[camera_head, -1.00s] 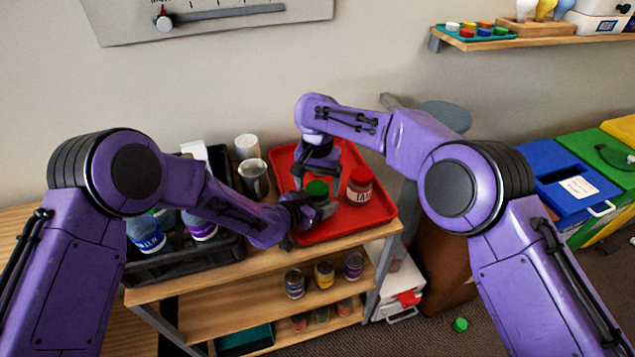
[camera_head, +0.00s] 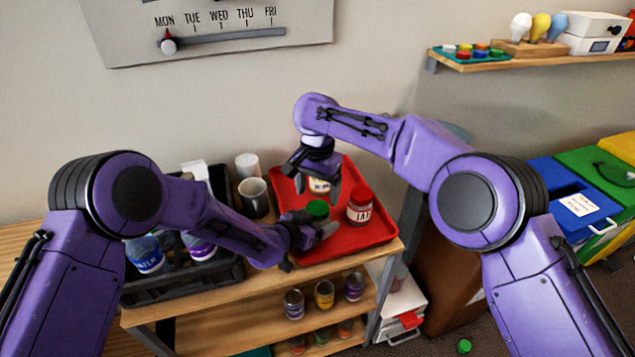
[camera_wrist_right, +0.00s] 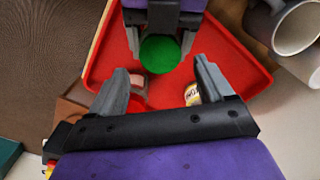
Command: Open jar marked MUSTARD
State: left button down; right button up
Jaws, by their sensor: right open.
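A jar with a green lid (camera_head: 317,208) stands on the red tray (camera_head: 379,232). My left gripper (camera_head: 318,228) closes on its body from the front, hiding its label. The green lid (camera_wrist_right: 160,54) also shows in the right wrist view, flanked by the left fingers. My right gripper (camera_head: 317,187) points down above the lid, open and empty, its fingers (camera_wrist_right: 160,88) apart. Behind it is a jar with a pale label (camera_head: 320,185), partly covered. A red-lidded JAM jar (camera_head: 360,207) stands to the right. I cannot read MUSTARD on any jar.
A white cup (camera_head: 247,166) and a grey mug (camera_head: 254,198) stand left of the tray. A black crate (camera_head: 236,268) holds bottles. Several small jars sit on the shelf below. A green round thing (camera_head: 464,346) lies on the floor. The tray's right front corner is clear.

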aim_at(318, 207)
notch_tip(318, 207, down, 4)
jog(key=shift+f, duration=0.25)
jog(key=c, duration=1.1)
jog(key=n, duration=0.3)
jog(key=o, duration=1.2)
